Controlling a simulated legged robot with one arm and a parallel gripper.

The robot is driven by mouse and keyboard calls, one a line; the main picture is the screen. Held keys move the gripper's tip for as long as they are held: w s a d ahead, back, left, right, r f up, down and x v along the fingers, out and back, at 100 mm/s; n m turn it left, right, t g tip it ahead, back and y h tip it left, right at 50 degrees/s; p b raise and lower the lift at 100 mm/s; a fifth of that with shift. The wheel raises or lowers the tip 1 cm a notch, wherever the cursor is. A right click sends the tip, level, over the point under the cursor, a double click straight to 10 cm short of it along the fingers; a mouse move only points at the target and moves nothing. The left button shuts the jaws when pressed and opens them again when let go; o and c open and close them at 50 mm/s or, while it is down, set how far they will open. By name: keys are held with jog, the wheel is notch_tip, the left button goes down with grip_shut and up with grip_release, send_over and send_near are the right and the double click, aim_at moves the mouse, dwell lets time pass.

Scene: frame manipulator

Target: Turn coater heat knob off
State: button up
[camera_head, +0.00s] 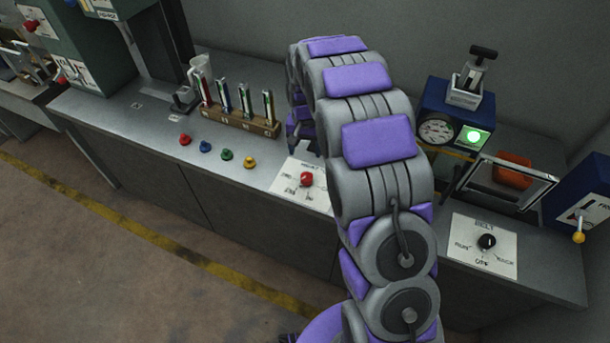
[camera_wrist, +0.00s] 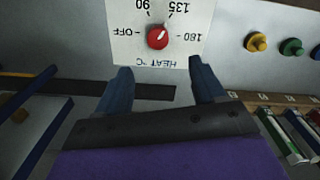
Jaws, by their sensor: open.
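The red heat knob (camera_wrist: 158,37) sits on a white dial plate (camera_wrist: 190,14) marked HEAT °C, with OFF, 90, 135 and 180. The plate appears upside down in the wrist view. The knob's pale pointer mark seems to aim up and right, toward 135, not at OFF on the left. The same knob (camera_head: 306,179) shows on the counter in the head view. My gripper (camera_wrist: 160,68) is open and empty, its two fingers apart just short of the knob and not around it. In the head view my arm mostly hides the gripper.
Red, blue, green and yellow small knobs (camera_head: 227,154) stand left of the plate, before a wooden rack (camera_head: 240,121) of tubes. At right are a blue gauge box (camera_head: 455,112), a framed screen and a BELT plate (camera_head: 483,247) with a black knob.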

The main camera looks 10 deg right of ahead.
aim_at(307, 176)
jog(key=f, duration=0.3)
jog(key=f+b, duration=0.1)
jog(key=f, duration=0.7)
jog(key=shift+d+f+b, duration=0.15)
jog(key=shift+d+b, duration=0.15)
jog(key=shift+b, duration=0.05)
jog(key=shift+a+f, duration=0.15)
jog(key=shift+f, duration=0.6)
jog(key=shift+c, duration=0.6)
jog(key=c, duration=0.9)
jog(key=shift+c, duration=0.2)
